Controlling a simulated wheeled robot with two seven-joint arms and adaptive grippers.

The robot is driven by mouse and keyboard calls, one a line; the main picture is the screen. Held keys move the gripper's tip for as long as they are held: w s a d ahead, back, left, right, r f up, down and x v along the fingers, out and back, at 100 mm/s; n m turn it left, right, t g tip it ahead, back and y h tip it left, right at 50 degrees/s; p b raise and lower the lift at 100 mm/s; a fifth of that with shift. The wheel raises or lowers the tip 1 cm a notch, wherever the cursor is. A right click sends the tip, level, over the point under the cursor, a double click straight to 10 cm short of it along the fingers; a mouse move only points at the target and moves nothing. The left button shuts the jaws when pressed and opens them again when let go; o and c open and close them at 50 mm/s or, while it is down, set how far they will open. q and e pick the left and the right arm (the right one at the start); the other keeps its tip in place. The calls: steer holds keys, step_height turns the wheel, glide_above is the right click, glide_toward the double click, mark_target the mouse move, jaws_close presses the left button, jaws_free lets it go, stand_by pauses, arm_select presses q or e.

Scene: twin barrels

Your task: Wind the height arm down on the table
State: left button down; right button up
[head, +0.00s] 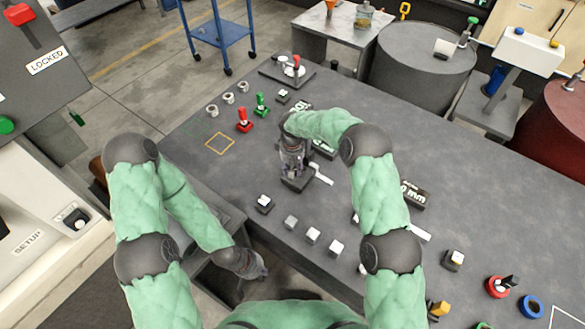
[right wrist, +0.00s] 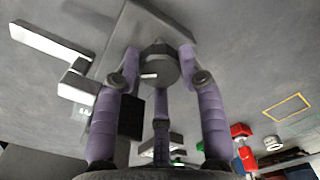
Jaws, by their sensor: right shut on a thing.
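My right gripper (head: 292,160) is over a small dark device on the table, left of the middle of the head view. In the right wrist view its purple fingers (right wrist: 160,80) are shut around a dark round knob (right wrist: 158,66) with a white mark. A white bent arm (right wrist: 50,42) sticks out left of the fingers; a pale strip beside the device (head: 322,175) shows in the head view. The device's dark base (head: 297,184) shows below the gripper; the rest is largely hidden. My left gripper (head: 252,268) hangs off the table's near edge, apart from the device; its fingers are unclear.
The dark table (head: 480,220) holds a red-topped part (head: 243,122), a green one (head: 261,104), several pale cubes (head: 312,235) along the near edge, and red (head: 497,287) and blue (head: 531,306) rings. An orange square outline (head: 220,143) marks bare table at the left.

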steer(key=shift+w+a+r+n, duration=0.1)
steer(key=shift+w+n, duration=0.05)
steer(key=shift+n, duration=0.25)
steer(key=n, duration=0.4)
steer(key=shift+n, duration=0.3)
steer(key=n, duration=0.6)
steer(key=shift+a, duration=0.1)
steer(key=n, duration=0.5)
steer(key=shift+n, duration=0.3)
steer(key=n, duration=0.5)
steer(key=shift+s+n+p, duration=0.2)
steer(key=shift+n+p, duration=0.1)
steer(key=shift+p, duration=0.1)
steer(key=shift+s, duration=0.1)
steer(key=o, duration=1.1)
steer(key=shift+a, duration=0.1)
steer(key=shift+o, duration=0.2)
